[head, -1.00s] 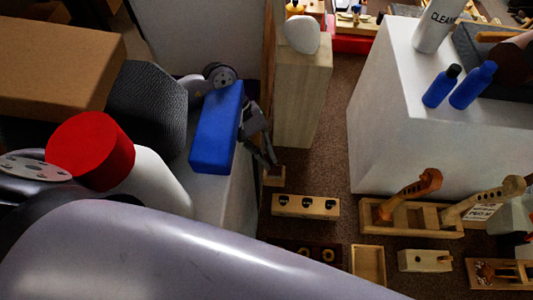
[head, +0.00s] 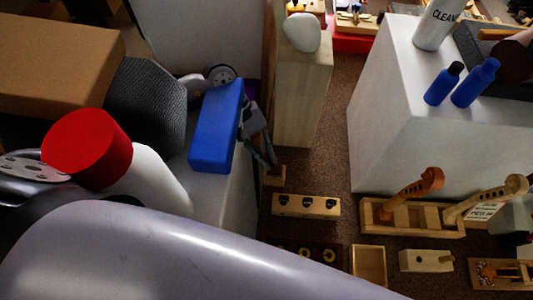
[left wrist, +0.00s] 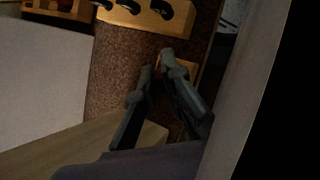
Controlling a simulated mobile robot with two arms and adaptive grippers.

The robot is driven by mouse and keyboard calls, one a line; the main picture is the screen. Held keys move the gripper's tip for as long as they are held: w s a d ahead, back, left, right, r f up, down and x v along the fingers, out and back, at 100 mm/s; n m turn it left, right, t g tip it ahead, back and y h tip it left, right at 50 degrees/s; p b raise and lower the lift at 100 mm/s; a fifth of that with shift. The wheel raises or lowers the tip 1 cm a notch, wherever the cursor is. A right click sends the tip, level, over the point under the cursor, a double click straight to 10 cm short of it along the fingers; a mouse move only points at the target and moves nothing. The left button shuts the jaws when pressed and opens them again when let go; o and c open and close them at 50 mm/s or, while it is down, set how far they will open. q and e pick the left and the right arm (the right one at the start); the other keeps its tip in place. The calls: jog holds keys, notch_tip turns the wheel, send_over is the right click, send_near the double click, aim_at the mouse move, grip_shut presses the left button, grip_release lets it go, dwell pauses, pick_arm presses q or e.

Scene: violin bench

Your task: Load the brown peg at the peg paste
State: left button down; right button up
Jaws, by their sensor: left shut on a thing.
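My left gripper (head: 270,158) hangs fingers-down just above a small pale wooden block (head: 275,177) in the head view. In the left wrist view my left gripper (left wrist: 160,62) has its fingertips close together on a sliver of brown, the brown peg (left wrist: 157,63). Most of the peg is hidden by the fingers, and it cannot be made out in the head view. The small block shows partly behind the fingertips in the left wrist view. I cannot tell which thing is the peg paste. My right gripper is not in view.
A wooden block with three black pieces (head: 306,206) stands close in front of the gripper. A wooden rack (head: 415,229) with two scroll-shaped pieces is to the right. An empty wooden tray (head: 368,265) lies nearer. A white box (head: 390,150) bounds the right side.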

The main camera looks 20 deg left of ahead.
pick_arm(q)
jog(key=shift+s+f+b, duration=0.1)
jog(key=shift+f+b, duration=0.1)
jog(key=shift+b, duration=0.3)
dwell(1.2)
jog(key=shift+r, duration=0.1)
dwell(0.4)
jog(key=shift+r+p, duration=0.35)
jog(key=shift+r, duration=0.6)
jog(key=shift+r+p, duration=0.65)
jog(key=shift+r, duration=1.95)
